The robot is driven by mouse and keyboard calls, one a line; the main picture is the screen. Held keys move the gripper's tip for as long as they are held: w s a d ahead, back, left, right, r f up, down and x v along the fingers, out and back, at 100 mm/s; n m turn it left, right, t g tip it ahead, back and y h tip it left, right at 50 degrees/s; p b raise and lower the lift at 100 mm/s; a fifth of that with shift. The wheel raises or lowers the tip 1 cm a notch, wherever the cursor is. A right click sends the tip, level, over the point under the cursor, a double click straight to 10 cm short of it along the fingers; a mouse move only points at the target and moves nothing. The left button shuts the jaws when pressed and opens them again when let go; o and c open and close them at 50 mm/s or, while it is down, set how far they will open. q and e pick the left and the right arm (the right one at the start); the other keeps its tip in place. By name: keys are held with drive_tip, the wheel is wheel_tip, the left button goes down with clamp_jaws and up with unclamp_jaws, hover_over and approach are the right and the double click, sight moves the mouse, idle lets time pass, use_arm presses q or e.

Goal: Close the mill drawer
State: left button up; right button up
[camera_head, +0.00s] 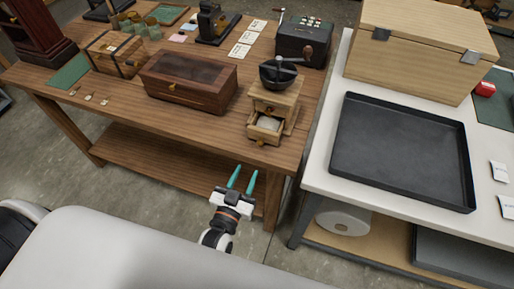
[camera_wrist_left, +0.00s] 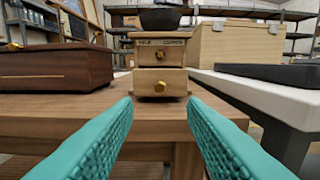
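The wooden coffee mill (camera_head: 286,98) has a dark bowl and crank on top and stands near the front right corner of the wooden table. Its small drawer (camera_head: 262,134) is pulled out toward me, with pale contents and a brass knob. In the left wrist view the drawer front (camera_wrist_left: 148,78) is centred ahead, below an upper panel with another knob. My left gripper (camera_head: 246,170) has teal fingers, spread apart and empty, in front of the table edge. It is short of the drawer and not touching it. My right gripper is not in view.
A dark wooden box (camera_head: 188,82) stands left of the mill. A black crank machine (camera_head: 303,42) is behind it. On the right, a white table (camera_head: 328,170) holds a black tray (camera_head: 400,145) and a large wooden box (camera_head: 415,50). The tabletop just before the drawer is clear.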

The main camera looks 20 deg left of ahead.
sight(259, 144)
use_arm(q)
drive_tip(key=w, duration=0.5)
drive_tip(key=w+p, duration=0.1)
drive_tip(key=w, duration=0.5)
drive_tip(key=shift+w+d+f, duration=0.1)
drive_tip(key=shift+d, duration=0.1)
clamp_jaws()
